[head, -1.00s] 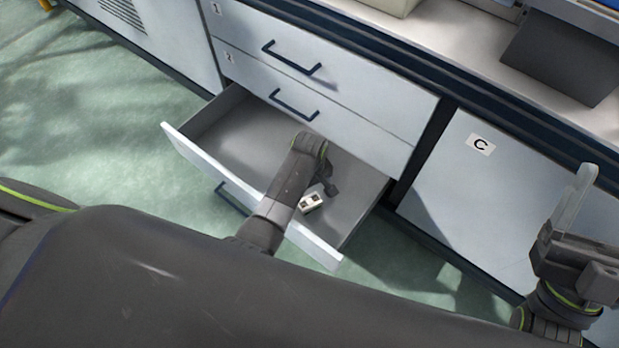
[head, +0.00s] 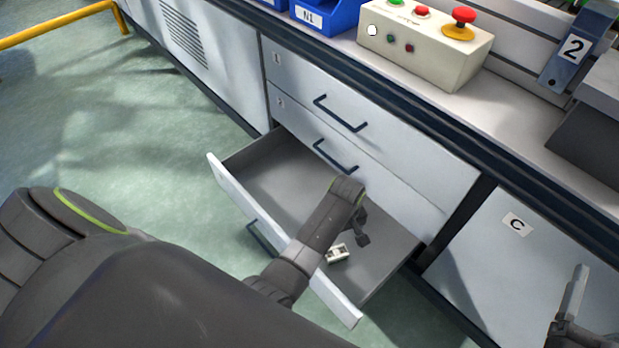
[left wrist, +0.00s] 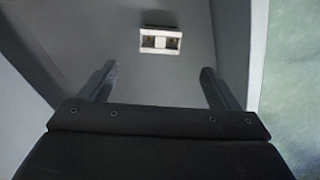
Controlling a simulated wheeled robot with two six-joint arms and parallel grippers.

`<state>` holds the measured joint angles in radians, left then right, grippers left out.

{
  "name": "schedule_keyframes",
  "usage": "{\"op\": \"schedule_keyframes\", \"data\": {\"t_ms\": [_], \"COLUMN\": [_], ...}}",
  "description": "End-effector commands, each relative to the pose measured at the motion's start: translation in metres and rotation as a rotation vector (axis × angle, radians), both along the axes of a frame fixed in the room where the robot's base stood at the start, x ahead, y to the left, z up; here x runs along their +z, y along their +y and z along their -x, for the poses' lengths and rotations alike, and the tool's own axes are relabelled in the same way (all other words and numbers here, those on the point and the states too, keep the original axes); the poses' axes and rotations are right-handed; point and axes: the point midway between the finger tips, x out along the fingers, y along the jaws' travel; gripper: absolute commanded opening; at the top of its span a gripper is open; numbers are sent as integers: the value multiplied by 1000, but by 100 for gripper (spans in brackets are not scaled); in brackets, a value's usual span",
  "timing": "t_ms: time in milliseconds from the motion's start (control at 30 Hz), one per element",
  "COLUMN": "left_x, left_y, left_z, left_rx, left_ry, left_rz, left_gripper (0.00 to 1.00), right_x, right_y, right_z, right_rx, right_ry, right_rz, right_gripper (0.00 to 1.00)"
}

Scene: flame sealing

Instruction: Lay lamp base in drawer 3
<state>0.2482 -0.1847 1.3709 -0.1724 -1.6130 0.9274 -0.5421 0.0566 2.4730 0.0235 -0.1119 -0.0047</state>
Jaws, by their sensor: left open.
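The lamp base (head: 337,253), a small off-white block with two dark recesses, lies on the floor of the open drawer 3 (head: 282,178), toward its right end. It also shows in the left wrist view (left wrist: 160,41), lying free beyond the fingertips. My left gripper (head: 362,236) reaches down into the drawer beside the lamp base. In the left wrist view its two fingers (left wrist: 156,76) are wide apart with nothing between them. My right gripper (head: 574,308) is partly cut off at the lower right; its jaw opening is not clear.
Shut drawers 1 (head: 345,95) and 2 (head: 320,135) are above the open one. Door C (head: 520,260) is to the right. A button box (head: 425,45) and a blue bin (head: 325,15) stand on the bench. The left part of the drawer is empty.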

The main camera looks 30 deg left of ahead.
Motion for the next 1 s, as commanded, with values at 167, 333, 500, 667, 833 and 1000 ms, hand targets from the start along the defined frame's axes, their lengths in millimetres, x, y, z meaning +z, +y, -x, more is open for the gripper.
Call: {"op": "schedule_keyframes", "data": {"t_ms": [167, 333, 500, 667, 833, 1000], "left_x": [1, 28, 101, 199, 295, 347], "left_y": [15, 59, 106, 135, 144, 144], "left_z": [-5, -17, -11, 20, 67, 96], "left_rx": [-31, -139, -287, -426, -529, -568], "left_ry": [-121, -480, -887, -1236, -1504, -1635], "left_rz": [7, -41, -208, -452, -709, -852], "left_gripper": [83, 83, 83, 83, 83, 83], "right_x": [0, 0, 0, 1, 0, 0], "right_y": [0, 0, 0, 0, 0, 0], "right_z": [0, 0, 0, 0, 0, 0], "right_rx": [0, 0, 0, 0, 0, 0], "right_ry": [0, -1, -2, -2, -2, -2], "right_rz": [0, 0, 0, 0, 0, 0], "right_gripper": [76, 76, 76, 76, 76, 76]}}
